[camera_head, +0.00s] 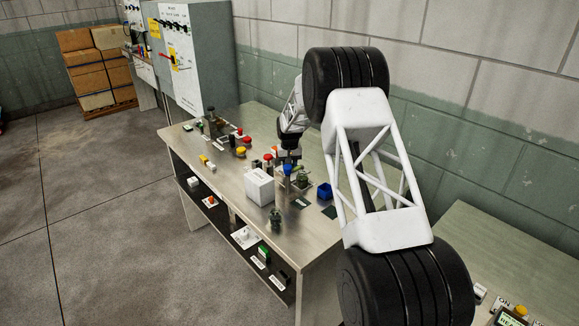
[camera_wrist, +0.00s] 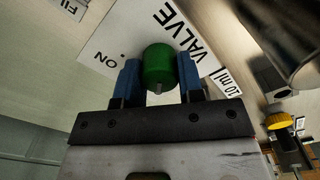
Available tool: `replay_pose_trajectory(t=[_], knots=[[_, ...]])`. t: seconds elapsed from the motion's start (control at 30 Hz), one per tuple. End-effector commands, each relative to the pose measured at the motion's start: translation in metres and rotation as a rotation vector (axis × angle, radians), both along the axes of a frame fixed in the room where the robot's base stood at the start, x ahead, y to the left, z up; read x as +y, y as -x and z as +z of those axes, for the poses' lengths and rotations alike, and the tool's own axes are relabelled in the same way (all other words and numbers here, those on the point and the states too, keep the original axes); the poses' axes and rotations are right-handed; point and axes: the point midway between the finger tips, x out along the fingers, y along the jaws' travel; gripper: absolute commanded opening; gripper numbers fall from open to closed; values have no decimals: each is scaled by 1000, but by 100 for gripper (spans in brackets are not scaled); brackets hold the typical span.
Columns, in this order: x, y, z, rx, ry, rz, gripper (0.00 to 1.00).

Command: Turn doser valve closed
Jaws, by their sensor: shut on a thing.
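The doser valve shows in the wrist view as a green knob (camera_wrist: 158,66) in front of a white plate (camera_wrist: 112,42) lettered "VALVE" and "ON". My gripper (camera_wrist: 160,78) has its two blue fingers on either side of the knob, shut on it. A pale pointer-like tip shows at the knob's near edge, but which setting it marks I cannot tell.
A shiny metal cylinder (camera_wrist: 235,40) stands close right of the valve, with a "10 ml" label beside it. The metal bench (camera_head: 318,238) carries a white box (camera_head: 260,187), a blue container (camera_head: 324,191) and several small colored knobs. A grey cabinet (camera_head: 215,60) stands at its far end.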

Motion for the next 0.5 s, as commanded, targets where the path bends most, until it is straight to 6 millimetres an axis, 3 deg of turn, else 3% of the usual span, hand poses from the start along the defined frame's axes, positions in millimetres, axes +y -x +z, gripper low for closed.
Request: replay_pose_trajectory(t=[0.43, 0.47, 0.5], knots=[[0, 0, 0, -1, 0, 56, 11], [0, 0, 0, -1, 0, 56, 38], [0, 0, 0, -1, 0, 56, 44]])
